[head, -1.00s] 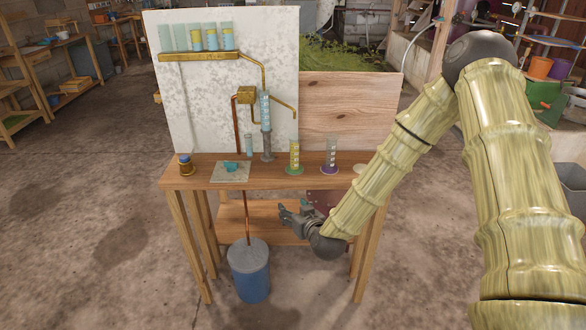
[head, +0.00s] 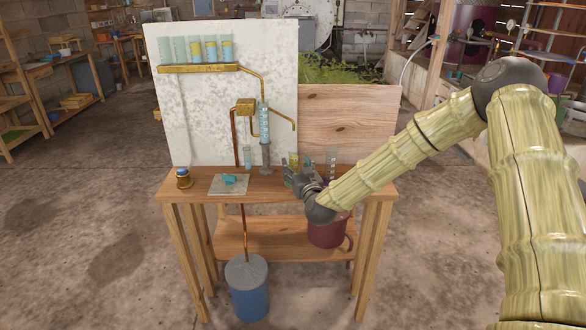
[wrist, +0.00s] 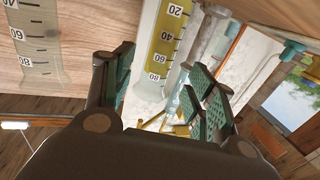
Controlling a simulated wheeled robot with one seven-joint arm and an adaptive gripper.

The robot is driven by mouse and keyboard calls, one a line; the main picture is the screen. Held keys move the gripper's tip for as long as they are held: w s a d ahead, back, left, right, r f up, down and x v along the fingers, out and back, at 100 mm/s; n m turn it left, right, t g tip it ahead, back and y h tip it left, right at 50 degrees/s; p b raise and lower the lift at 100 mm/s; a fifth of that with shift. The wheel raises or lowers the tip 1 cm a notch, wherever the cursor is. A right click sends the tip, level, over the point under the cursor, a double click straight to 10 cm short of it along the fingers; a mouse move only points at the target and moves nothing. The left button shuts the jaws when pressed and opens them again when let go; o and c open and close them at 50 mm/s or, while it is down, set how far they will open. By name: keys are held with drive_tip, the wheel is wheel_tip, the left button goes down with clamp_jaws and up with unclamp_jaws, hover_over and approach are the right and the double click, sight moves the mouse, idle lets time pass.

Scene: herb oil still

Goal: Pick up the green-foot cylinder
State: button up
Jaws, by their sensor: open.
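The green-foot cylinder (head: 294,158) stands on the wooden table, its upper part with yellow contents showing behind my gripper (head: 298,177) in the head view. Its green foot is hidden there. In the wrist view the cylinder (wrist: 166,42) shows its yellow contents and a white number scale, in the gap between the two fingers. My gripper (wrist: 160,95) is open, its green-padded fingers spread on either side of the cylinder in that picture. I cannot tell whether either finger touches it.
A clear cylinder (head: 331,163) stands close to the right; it also shows at the left of the wrist view (wrist: 38,45). A glass column (head: 264,125) stands to the left. A teal piece lies on a plate (head: 216,190). A red mug (head: 325,235) sits on the lower shelf.

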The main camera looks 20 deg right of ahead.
sight(295, 161)
drive_tip(key=w, duration=0.4)
drive_tip(key=shift+w+d+r+p, duration=0.1)
drive_tip(key=shift+w+d+p, duration=0.1)
drive_tip(key=shift+w+p, duration=0.2)
drive_tip(key=c, duration=1.2)
